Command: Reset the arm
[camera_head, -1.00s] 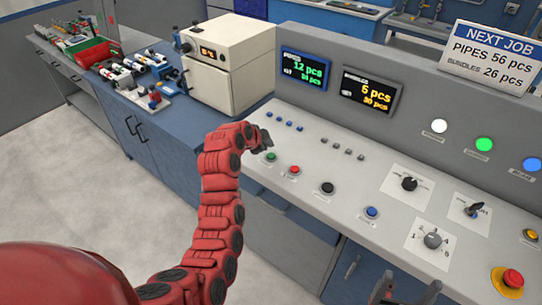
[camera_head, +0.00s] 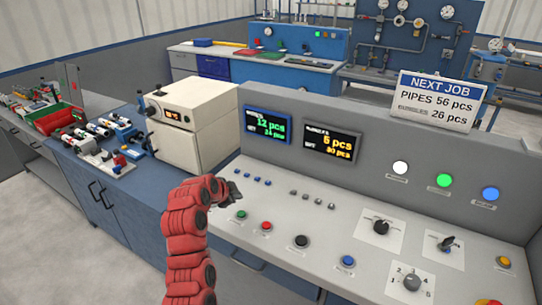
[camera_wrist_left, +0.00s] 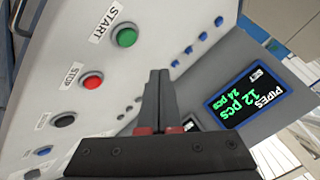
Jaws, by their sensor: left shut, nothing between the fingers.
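My left arm is red and comes up from the bottom of the head view. My left gripper (camera_head: 236,191) is above the left end of the grey control panel (camera_head: 330,249), close to the green START button (camera_head: 241,214). In the left wrist view the two dark fingers (camera_wrist_left: 158,100) are together with nothing between them. The START button (camera_wrist_left: 127,37) and the red STOP button (camera_wrist_left: 91,81) lie to the left of the fingers there. The pipes display (camera_head: 267,125) reads 12 pcs. My right gripper does not show.
The panel also carries a black button (camera_head: 302,242), a blue button (camera_head: 347,261) and several knobs. A white oven-like box (camera_head: 200,120) stands on the blue bench to the left. A NEXT JOB sign (camera_head: 437,100) stands on the panel's back. Grey floor (camera_head: 45,235) is clear at lower left.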

